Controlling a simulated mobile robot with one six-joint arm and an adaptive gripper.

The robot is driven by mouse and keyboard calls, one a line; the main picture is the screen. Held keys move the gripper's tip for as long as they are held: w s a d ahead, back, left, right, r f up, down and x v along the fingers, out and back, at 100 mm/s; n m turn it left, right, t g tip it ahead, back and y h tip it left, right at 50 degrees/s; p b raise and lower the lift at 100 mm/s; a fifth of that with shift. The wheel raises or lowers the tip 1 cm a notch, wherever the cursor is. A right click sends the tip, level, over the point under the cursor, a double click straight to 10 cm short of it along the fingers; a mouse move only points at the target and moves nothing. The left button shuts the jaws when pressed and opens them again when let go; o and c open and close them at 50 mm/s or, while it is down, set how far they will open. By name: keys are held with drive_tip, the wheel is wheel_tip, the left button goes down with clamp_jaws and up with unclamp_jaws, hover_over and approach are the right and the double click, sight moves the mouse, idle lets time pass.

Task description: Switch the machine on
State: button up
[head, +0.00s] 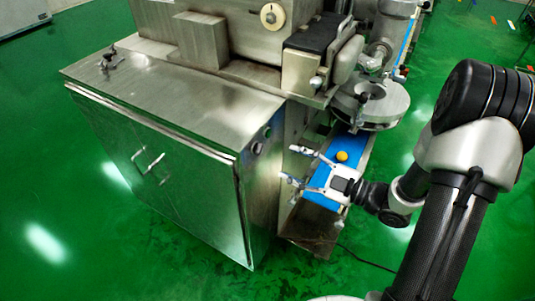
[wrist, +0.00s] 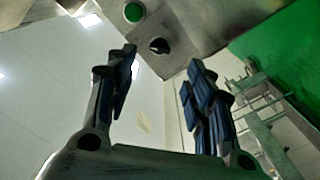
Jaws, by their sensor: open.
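The encrusting machine (head: 180,115) is a steel cabinet with metal parts on top. Its narrow right side panel carries a dark round knob (head: 257,148) and a small button (head: 267,133) near the top. In the wrist view the black knob (wrist: 159,45) and a green round button (wrist: 134,12) show on the steel panel at the top. My gripper (head: 288,164) is open and empty, its fingers pointing left at the panel, to the right of the knob and a little lower. In the wrist view my gripper (wrist: 160,68) has the knob between and beyond its fingertips, with no contact visible.
A blue conveyor belt (head: 351,142) runs beside the cabinet, with an orange ball (head: 342,156) on it close to my gripper. A round metal disc unit (head: 372,104) stands above the belt. The green floor (head: 60,160) is clear at left; a dark cable (head: 367,260) lies at right.

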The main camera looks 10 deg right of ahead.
sight(259, 149)
drive_tip(key=b+x, duration=0.1)
drive_tip(key=x, duration=0.7)
drive_tip(key=shift+a, duration=0.15)
drive_tip(key=shift+w, duration=0.1)
drive_tip(key=c, duration=1.1)
